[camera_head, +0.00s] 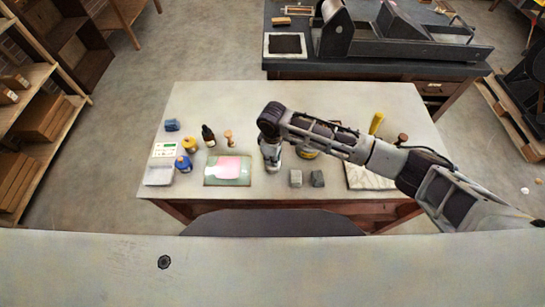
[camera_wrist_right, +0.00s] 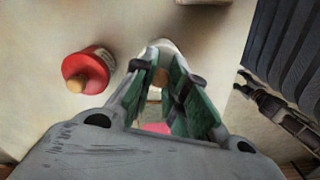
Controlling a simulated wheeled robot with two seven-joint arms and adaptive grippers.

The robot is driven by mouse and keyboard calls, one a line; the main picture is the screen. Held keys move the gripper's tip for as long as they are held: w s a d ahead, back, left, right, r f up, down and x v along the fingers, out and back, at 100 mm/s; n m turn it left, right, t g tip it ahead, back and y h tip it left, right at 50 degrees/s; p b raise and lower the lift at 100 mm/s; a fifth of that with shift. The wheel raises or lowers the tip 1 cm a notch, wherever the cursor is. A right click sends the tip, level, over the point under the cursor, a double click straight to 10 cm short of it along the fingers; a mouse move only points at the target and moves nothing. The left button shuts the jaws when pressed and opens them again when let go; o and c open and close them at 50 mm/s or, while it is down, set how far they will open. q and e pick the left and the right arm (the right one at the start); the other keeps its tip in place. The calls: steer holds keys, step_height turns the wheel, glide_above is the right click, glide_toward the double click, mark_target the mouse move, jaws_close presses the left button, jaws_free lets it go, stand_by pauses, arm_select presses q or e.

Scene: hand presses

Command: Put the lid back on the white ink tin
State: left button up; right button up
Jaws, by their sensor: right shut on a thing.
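My right gripper (camera_head: 271,160) points down over the middle of the work table, left of the yellow tin. In the right wrist view its green fingers (camera_wrist_right: 160,82) are shut on a small brown, knob-like part (camera_wrist_right: 160,77). A white rounded thing (camera_wrist_right: 160,46) shows just beyond the fingertips; it looks like the white lid or tin. The fingers hide most of it, so I cannot tell whether lid and tin are apart or touching. A red tin (camera_wrist_right: 90,68) with a wooden knob stands beside the gripper at left in the wrist view. My left gripper is out of view.
My right arm hides part of the right side.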

stand_by(0.5)
stand_by(0.3)
steer(key=o, duration=0.9)
steer(key=shift+c, duration=0.2)
steer(key=shift+o, duration=0.3)
steer(key=o, duration=0.4)
steer(key=shift+r+p, duration=0.1)
steer(key=shift+p, duration=0.2)
steer(key=shift+r+p, duration=0.55)
steer(key=shift+r, duration=2.85)
